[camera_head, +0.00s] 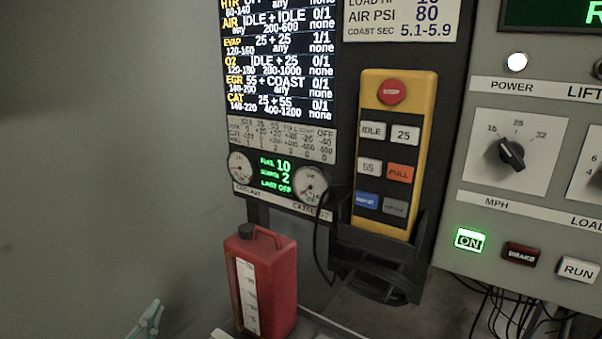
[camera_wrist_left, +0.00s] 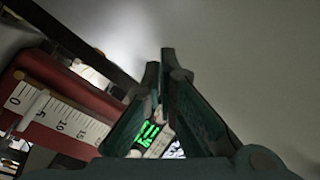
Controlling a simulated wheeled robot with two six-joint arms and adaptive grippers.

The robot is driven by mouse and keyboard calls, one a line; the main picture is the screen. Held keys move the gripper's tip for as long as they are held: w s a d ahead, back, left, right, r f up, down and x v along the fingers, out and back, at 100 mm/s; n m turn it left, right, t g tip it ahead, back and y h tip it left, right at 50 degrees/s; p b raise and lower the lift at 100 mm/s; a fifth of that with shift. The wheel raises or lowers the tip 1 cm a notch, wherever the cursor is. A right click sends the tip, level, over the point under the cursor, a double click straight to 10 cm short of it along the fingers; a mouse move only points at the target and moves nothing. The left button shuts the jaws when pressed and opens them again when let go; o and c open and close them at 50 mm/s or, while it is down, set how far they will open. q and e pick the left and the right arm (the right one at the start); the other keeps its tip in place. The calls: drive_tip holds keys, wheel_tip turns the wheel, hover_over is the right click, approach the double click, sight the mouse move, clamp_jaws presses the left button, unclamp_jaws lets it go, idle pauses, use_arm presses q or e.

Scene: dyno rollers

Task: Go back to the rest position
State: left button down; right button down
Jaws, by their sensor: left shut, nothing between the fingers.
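My left gripper (camera_head: 152,312) shows at the bottom edge of the head view, with only its teal fingertips in sight. It is left of the red jug and apart from it, in front of the bare grey wall. In the left wrist view its fingers (camera_wrist_left: 165,62) come together at the tips with nothing between them. My right gripper is in neither view.
A red jug (camera_head: 270,285) with a white scale stands right of my left gripper. The jug also shows in the left wrist view (camera_wrist_left: 62,118). A yellow pendant (camera_head: 383,150) sits in a black holder (camera_head: 375,262). A grey control panel (camera_head: 540,200) is at the right.

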use_arm(q)
drive_tip(key=s+f+n+g+y, duration=0.2)
drive_tip(key=s+f+n+g, duration=0.1)
drive_tip(key=s+f+g, duration=0.4)
drive_tip(key=s+f+n+g+y, duration=0.1)
drive_tip(key=s+f+n+g, duration=0.25)
drive_tip(key=s+f, duration=0.45)
drive_tip(key=s+d+f+g+h, duration=0.1)
drive_tip(key=s+d+f+g, duration=0.1)
drive_tip(key=s+f+g, duration=0.3)
drive_tip(key=s+d+f+g+h, duration=0.1)
drive_tip(key=s+d+f, duration=0.25)
drive_tip(key=s, duration=0.35)
drive_tip(key=s+a+f, duration=0.1)
drive_tip(key=a+f, duration=0.1)
drive_tip(key=f, duration=0.8)
drive_tip(key=s+a+f, duration=0.1)
drive_tip(key=a+f, duration=0.1)
drive_tip(key=f, duration=0.9)
drive_tip(key=s+a+f+g, duration=0.2)
drive_tip(key=s+f, duration=0.8)
drive_tip(key=s, duration=0.1)
wheel_tip(320, 180, up, 16)
drive_tip(key=s+d+n+p, duration=0.1)
drive_tip(key=s+d+p, duration=0.1)
drive_tip(key=p, duration=1.5)
drive_tip(key=shift+s+d+r, duration=0.15)
drive_tip(key=shift+d+r, duration=0.1)
drive_tip(key=shift+d, duration=0.05)
